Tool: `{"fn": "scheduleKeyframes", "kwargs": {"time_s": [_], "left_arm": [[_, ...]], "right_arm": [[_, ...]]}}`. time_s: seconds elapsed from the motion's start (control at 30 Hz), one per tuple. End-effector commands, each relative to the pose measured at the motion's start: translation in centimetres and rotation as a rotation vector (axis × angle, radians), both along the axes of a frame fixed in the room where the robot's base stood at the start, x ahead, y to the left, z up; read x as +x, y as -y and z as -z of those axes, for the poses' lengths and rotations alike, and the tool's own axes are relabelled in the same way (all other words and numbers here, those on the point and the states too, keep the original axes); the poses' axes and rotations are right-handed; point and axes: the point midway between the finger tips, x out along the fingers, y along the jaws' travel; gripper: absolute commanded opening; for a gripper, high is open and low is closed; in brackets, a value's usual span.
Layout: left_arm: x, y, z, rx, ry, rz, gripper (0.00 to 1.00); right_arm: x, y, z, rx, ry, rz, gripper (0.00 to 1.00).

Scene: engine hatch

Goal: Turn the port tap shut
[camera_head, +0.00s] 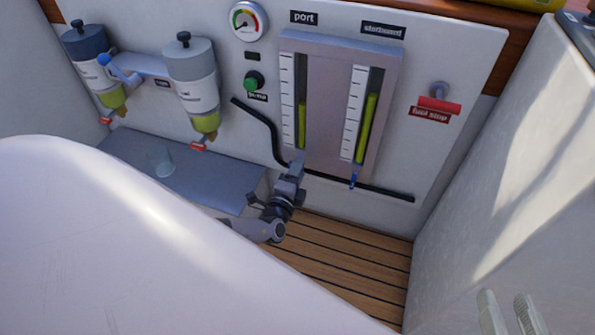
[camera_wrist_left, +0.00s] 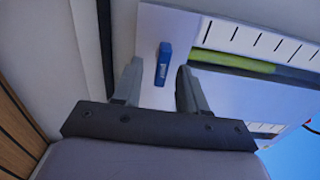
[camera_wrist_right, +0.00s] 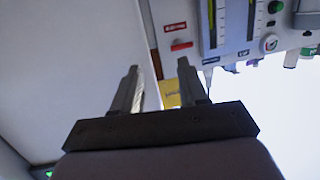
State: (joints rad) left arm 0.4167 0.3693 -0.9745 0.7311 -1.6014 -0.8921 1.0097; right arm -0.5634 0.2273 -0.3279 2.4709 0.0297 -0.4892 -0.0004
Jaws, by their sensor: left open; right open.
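The port gauge (camera_head: 302,110) is on the wall panel under the "port" label, with yellow-green liquid low in its tube. My left gripper (camera_head: 297,165) is at its lower end and hides the port tap in the head view. In the left wrist view, the tap's blue handle (camera_wrist_left: 163,63) shows between the open fingertips of my left gripper (camera_wrist_left: 159,70), with a gap on both sides. Its long side runs across the tube's direction. My right gripper (camera_head: 510,300) is open and empty at the lower right, and also shows in the right wrist view (camera_wrist_right: 159,70).
The starboard gauge (camera_head: 362,115) has its own blue tap (camera_head: 353,180), pointing down. A black hose (camera_head: 360,187) runs along the panel's bottom. A red fuel stop handle (camera_head: 440,105) is at right, and two filters (camera_head: 192,80) are at left. A pale rounded surface (camera_head: 120,240) fills the lower left.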

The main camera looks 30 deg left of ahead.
Motion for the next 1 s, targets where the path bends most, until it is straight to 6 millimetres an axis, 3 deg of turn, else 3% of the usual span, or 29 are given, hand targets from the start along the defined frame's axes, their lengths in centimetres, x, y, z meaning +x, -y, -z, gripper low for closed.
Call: {"fn": "scheduleKeyframes", "kwargs": {"time_s": [0.17, 0.5, 1.0], "left_arm": [[-1.7, 0.3, -0.2, 0.001, -0.002, 0.0, 0.42], [-6.4, 1.5, -0.1, 0.001, -0.002, 0.0, 0.42], [-7.0, 1.6, 0.0, 0.001, 0.0, 0.0, 0.42]], "right_arm": [[-0.1, -0.2, -0.6, 0.02, -0.02, -0.008, 0.43], [0.5, -1.2, 0.1, 0.08, -0.109, -0.02, 0.43], [0.7, -1.4, 0.4, 0.084, -0.119, -0.023, 0.43]]}}
